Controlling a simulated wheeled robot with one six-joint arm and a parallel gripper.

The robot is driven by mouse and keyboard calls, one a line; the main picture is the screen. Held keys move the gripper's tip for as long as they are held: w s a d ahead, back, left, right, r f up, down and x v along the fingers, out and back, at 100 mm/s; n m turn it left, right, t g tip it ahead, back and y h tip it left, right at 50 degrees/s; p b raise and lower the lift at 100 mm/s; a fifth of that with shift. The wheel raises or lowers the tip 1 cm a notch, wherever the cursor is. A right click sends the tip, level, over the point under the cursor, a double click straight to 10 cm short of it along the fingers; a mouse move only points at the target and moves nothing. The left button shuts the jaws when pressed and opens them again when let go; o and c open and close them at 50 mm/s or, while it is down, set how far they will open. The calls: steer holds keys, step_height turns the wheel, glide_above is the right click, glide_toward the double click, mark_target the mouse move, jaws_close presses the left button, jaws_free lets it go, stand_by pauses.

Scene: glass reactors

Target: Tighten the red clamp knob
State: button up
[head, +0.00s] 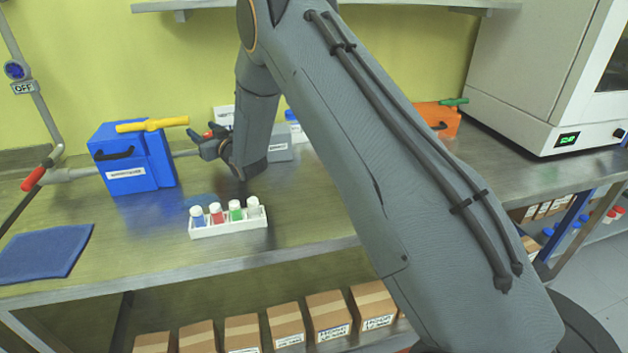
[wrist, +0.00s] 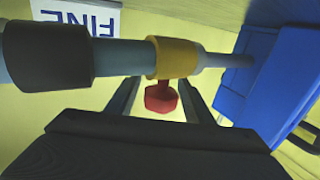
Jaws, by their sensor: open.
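The red clamp knob (wrist: 161,98) shows in the wrist view below a yellow collar (wrist: 173,57) around a grey pipe (wrist: 122,58). My gripper (wrist: 160,91) is open, with one finger on each side of the knob. A gap shows between the knob and each finger. In the head view my gripper (head: 208,146) is by the pipe (head: 185,153), right of the blue box (head: 133,172). A small red part (head: 208,134) shows by the fingers there; I cannot tell if it is the knob.
The blue box carries a yellow handle (head: 152,125). A white rack (head: 229,227) with several capped vials stands on the bench in front of my gripper. A blue cloth (head: 45,253) lies at left. An orange box (head: 437,119) and a white oven (head: 545,75) stand at right.

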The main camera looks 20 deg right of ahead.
steer(key=s+d+n+g+y+b, duration=0.1)
steer(key=s+d+n+g+y, duration=0.25)
steer(key=s, duration=0.25)
step_height(320, 180, up, 8)
steer(key=b, duration=0.2)
steer(key=s+d+f+m+h, duration=0.25)
steer(key=d+h, duration=0.25)
steer(key=d, duration=0.4)
steer(key=s+d+f+m+g+h, duration=0.1)
steer(key=s+d+f+g+h, duration=0.1)
steer(key=s+d, duration=0.2)
steer(key=s+d+f+m+g+h, duration=0.2)
steer(key=s+d+f, duration=0.1)
steer(key=s, duration=0.8)
steer(key=s+d+f+m+g+h, duration=0.2)
steer(key=s+d, duration=0.3)
steer(key=s, duration=0.3)
steer(key=shift+d+f+h, duration=0.35)
steer(key=shift+d+f, duration=0.05)
steer(key=shift+f, duration=0.35)
